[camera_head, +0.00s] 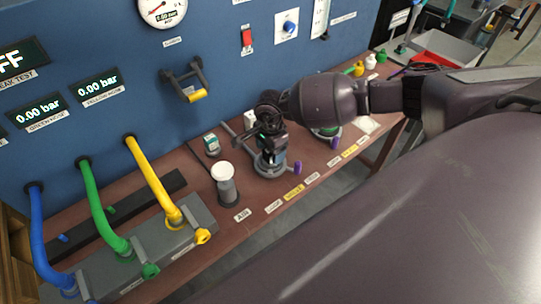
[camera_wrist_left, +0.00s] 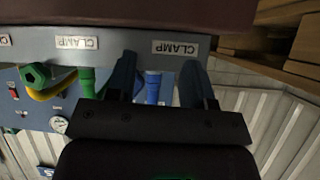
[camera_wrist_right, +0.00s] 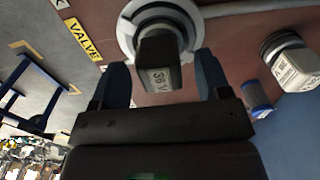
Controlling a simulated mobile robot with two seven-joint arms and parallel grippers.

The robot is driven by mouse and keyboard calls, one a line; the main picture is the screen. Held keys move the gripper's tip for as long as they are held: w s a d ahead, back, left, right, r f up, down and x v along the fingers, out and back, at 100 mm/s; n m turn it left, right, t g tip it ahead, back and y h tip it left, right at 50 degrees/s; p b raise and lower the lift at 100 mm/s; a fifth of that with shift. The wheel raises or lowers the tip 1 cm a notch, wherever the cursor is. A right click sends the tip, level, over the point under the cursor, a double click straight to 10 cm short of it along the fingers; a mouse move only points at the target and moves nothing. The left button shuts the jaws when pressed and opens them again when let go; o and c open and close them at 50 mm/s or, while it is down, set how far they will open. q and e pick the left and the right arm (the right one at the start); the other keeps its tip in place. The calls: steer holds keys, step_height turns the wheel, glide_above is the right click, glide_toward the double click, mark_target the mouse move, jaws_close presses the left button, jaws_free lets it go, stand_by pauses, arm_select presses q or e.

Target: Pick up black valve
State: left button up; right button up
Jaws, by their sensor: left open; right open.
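The black valve (camera_wrist_right: 158,62), a dark block with a pale label on its end, stands in a round grey ring holder (camera_wrist_right: 128,30) in the right wrist view. My right gripper (camera_wrist_right: 162,76) is open, with one finger on each side of the block and small gaps showing. In the head view this gripper (camera_head: 268,124) hangs over the holder (camera_head: 264,168) and hides much of the valve. My left gripper (camera_wrist_left: 160,82) shows only in its wrist view. It is open and empty, with a blue hose (camera_wrist_left: 153,88) beyond, between its fingers.
A grey cylinder with a white top (camera_head: 225,184) stands left of the holder. Blue, green and yellow hoses (camera_head: 150,175) run to a clamp block (camera_head: 195,222) at the left. The blue panel (camera_head: 110,50) rises behind, with a handle (camera_head: 185,82) sticking out.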

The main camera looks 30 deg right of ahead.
steer(key=shift+f+b, duration=0.3)
steer(key=shift+f, duration=0.75)
steer(key=c, duration=1.2)
steer(key=shift+w, duration=0.1)
steer(key=shift+r, duration=0.15)
